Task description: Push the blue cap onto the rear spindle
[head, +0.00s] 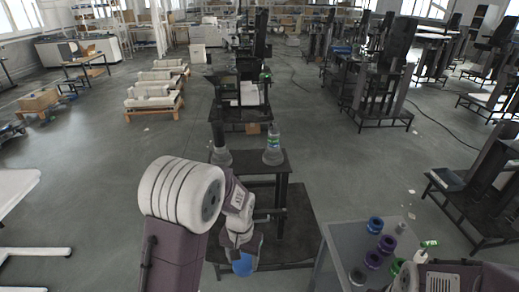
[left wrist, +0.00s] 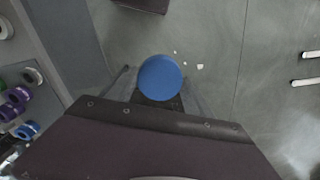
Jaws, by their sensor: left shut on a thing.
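The blue cap (head: 242,265) is held by my left gripper (head: 243,258) low in the middle of the head view, in front of the black stand. In the left wrist view the cap (left wrist: 160,78) is a round blue disc between the fingers of my left gripper (left wrist: 155,90), with floor beyond it. I cannot tell which is the rear one. The cap is apart from both. My right gripper's fingers do not show.
A grey table (head: 340,240) at the lower right bears several blue, purple and green rings. My right arm is beside it. A black stand (head: 258,165) is ahead, with more machines behind. The floor left of my left arm is mostly clear.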

